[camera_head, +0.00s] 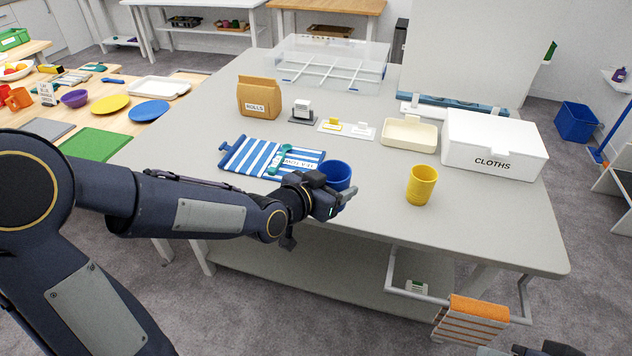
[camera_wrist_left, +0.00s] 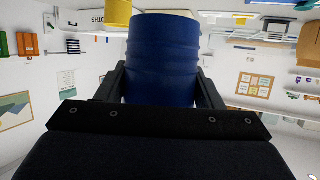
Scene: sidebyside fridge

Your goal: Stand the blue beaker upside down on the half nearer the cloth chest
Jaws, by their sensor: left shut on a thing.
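My left gripper (camera_head: 338,197) is shut on the blue beaker (camera_head: 337,174), near the middle of the grey table. The beaker looks open side up in the head view; whether its base touches the table is hidden. In the left wrist view the blue beaker (camera_wrist_left: 163,60) fills the space between the fingers. The white cloth chest (camera_head: 494,145), labelled CLOTHS, stands at the table's right. A blue-and-white striped cloth (camera_head: 245,157) with a label lies left of the beaker. Only a dark piece of my right gripper (camera_head: 548,349) shows at the bottom edge; its fingers cannot be made out.
A yellow beaker (camera_head: 421,186) stands right of the blue one. Behind are a cream tray (camera_head: 408,134), a pale plate with small yellow and white pieces (camera_head: 346,129), a ROLLS bag (camera_head: 259,98) and a clear divided bin (camera_head: 332,62). An orange cloth (camera_head: 478,308) hangs on the front rail.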

